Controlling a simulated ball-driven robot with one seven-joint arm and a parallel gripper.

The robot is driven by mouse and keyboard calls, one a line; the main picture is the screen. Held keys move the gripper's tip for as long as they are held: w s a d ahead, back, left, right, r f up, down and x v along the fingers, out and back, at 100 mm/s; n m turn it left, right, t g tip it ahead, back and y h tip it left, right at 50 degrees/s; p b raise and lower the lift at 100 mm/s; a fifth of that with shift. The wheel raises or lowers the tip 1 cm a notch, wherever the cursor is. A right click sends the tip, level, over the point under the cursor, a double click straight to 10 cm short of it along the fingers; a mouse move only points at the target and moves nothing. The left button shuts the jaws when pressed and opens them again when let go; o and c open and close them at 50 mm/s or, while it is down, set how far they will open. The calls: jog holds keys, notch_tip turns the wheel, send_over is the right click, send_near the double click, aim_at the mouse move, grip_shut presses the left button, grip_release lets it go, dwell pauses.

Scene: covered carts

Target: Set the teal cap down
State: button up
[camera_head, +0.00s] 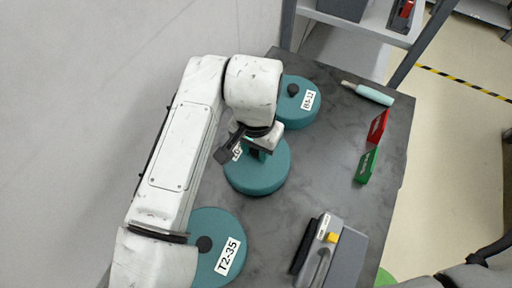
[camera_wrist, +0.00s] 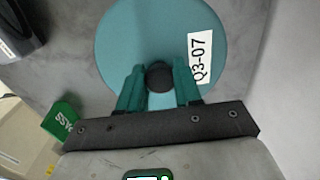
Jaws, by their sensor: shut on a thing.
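The teal cap, labelled Q3-07 in the wrist view (camera_wrist: 130,35), is a round lid with a dark knob (camera_wrist: 158,77) at its middle. In the head view the cap (camera_head: 258,177) is at the middle of the dark grey cart top (camera_head: 310,185), partly hidden by my arm. My gripper (camera_wrist: 159,88) is shut on the knob, one green finger on each side. In the head view my gripper (camera_head: 258,152) is above the cap and mostly hidden. I cannot tell whether the cap touches the surface beneath it.
Similar teal caps stand behind (camera_head: 298,112) and in front, labelled T2-35 (camera_head: 218,225). A grey device with a yellow button (camera_head: 343,255) is at front right. Red (camera_head: 378,126) and green (camera_head: 367,165) signs and a pale-handled tool (camera_head: 372,94) lie along the right. Bare surface lies right of the cap.

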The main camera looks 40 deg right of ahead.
jog(key=shift+f, duration=0.4)
jog(key=shift+f, duration=0.2)
jog(key=o, duration=1.1)
notch_tip(320, 180, up, 12)
jog(key=shift+r, duration=0.25)
